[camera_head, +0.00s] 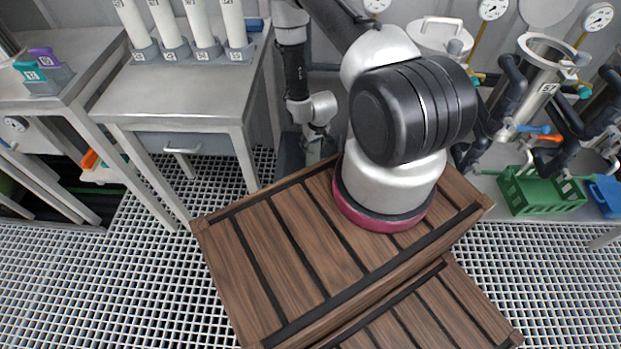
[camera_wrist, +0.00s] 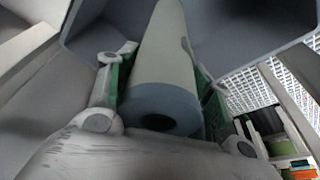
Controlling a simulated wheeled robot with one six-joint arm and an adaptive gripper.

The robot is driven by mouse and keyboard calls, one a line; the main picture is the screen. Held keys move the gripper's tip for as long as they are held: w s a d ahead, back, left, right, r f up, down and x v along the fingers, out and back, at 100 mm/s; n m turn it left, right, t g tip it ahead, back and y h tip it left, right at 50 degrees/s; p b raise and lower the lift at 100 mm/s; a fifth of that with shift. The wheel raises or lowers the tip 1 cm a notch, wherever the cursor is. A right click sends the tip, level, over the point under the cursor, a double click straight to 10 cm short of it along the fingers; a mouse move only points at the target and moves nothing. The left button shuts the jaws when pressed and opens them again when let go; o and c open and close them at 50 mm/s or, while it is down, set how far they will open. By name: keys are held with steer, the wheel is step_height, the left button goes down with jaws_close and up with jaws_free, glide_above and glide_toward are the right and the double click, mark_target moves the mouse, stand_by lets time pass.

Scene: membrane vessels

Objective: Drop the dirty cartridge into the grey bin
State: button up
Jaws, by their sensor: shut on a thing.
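The dirty cartridge (camera_wrist: 165,55), a pale grey-beige tube with a blue-grey end ring, lies between the two fingers of my gripper (camera_wrist: 160,88) in the wrist view. My gripper is shut on it. The ring end is nearest the wrist camera and the tube's far end points away, towards the inside of the grey bin (camera_wrist: 235,35). In the head view my gripper (camera_head: 318,133) is low over the grey bin (camera_head: 288,158), beside the steel table. The cartridge is mostly hidden there, and its depth in the bin cannot be told.
A steel table (camera_head: 185,95) left of the bin carries several white upright cartridges (camera_head: 200,22) in grey holders. My wooden-slatted base (camera_head: 290,240) is in front. A green crate (camera_head: 540,190) and steel vessels (camera_head: 540,75) stand at right. The grating floor is clear at left.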

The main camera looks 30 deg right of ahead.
steer(key=shift+f, duration=0.85)
steer(key=o, duration=1.5)
steer(key=shift+o, duration=0.2)
steer(key=v, duration=1.2)
